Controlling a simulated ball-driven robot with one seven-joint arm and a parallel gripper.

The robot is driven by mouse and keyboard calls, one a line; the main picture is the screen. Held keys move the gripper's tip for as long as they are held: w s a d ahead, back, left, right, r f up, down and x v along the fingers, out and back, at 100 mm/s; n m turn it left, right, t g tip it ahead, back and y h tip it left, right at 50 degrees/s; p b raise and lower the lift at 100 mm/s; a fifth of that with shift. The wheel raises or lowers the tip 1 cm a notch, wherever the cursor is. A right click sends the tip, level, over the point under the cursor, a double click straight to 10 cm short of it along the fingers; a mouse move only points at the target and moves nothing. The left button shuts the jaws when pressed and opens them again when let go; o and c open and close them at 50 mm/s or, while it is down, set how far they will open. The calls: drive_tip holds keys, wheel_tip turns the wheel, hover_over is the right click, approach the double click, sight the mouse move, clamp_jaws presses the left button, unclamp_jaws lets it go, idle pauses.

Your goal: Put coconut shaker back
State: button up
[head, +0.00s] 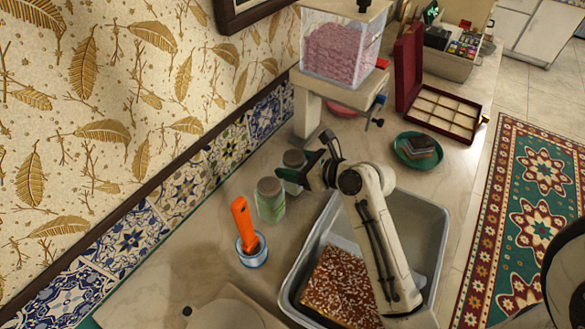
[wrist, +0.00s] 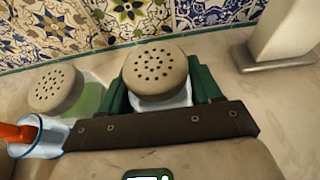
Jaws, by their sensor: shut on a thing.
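The coconut shaker (wrist: 155,73), with a beige perforated lid and pale contents, stands between the two green fingers of my gripper (wrist: 160,92) in the wrist view. My gripper (head: 300,168) is shut on it, near the tiled wall. In the head view the shaker's lid (head: 294,158) shows behind the fingers, and its lower body is mostly hidden. I cannot tell whether its base touches the counter. A similar shaker with green contents (head: 271,200) stands just left, apart from the gripper; it also shows in the wrist view (wrist: 56,89).
An orange-handled tool stands in a blue-and-white cup (head: 252,250) at the front left. A grey bin (head: 420,213) with a speckled block lies under my arm. A dispenser (head: 340,48) stands behind. A green dish (head: 418,150) and open red box (head: 445,106) are at the right.

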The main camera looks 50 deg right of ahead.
idle(0.3)
drive_tip(key=o, duration=1.2)
drive_tip(key=shift+r, duration=0.15)
drive_tip(key=v, duration=1.2)
